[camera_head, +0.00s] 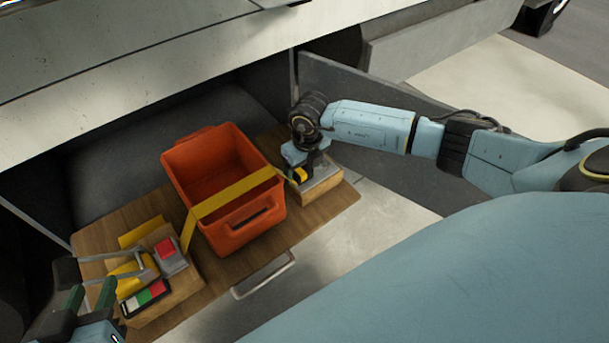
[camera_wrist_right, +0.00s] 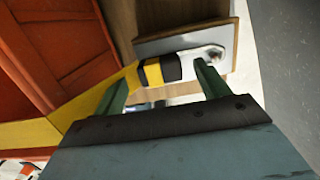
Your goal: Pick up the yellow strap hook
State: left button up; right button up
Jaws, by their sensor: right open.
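The yellow strap hook (camera_head: 300,174) lies on a wooden block at the right end of the wooden board. In the right wrist view, the hook (camera_wrist_right: 153,72) shows a yellow and black body with a pale metal end by a grey plate. My right gripper (camera_head: 308,166) is over it, partly hiding it in the head view. Its green fingers (camera_wrist_right: 165,76) are spread, one on each side of the hook; contact cannot be told. My left gripper (camera_head: 91,288) is at the lower left, with its fingers apart, beside a ratchet (camera_head: 146,264).
An orange crate (camera_head: 253,238) stands on the wooden board (camera_head: 102,232) with a yellow strap (camera_head: 235,194) across it. A red button box (camera_head: 170,253) and a coloured panel (camera_head: 145,298) are at the left. Truck bodywork (camera_head: 140,85) overhangs behind.

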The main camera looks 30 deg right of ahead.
aim_at(302, 169)
pick_arm(q)
jog(key=shift+w+d+r, duration=0.15)
jog(key=shift+w+r, duration=0.05)
jog(key=shift+r, duration=0.15)
pick_arm(e)
jog(key=shift+f, duration=0.2)
jog(key=c, duration=1.1)
jog(key=shift+r, duration=0.15)
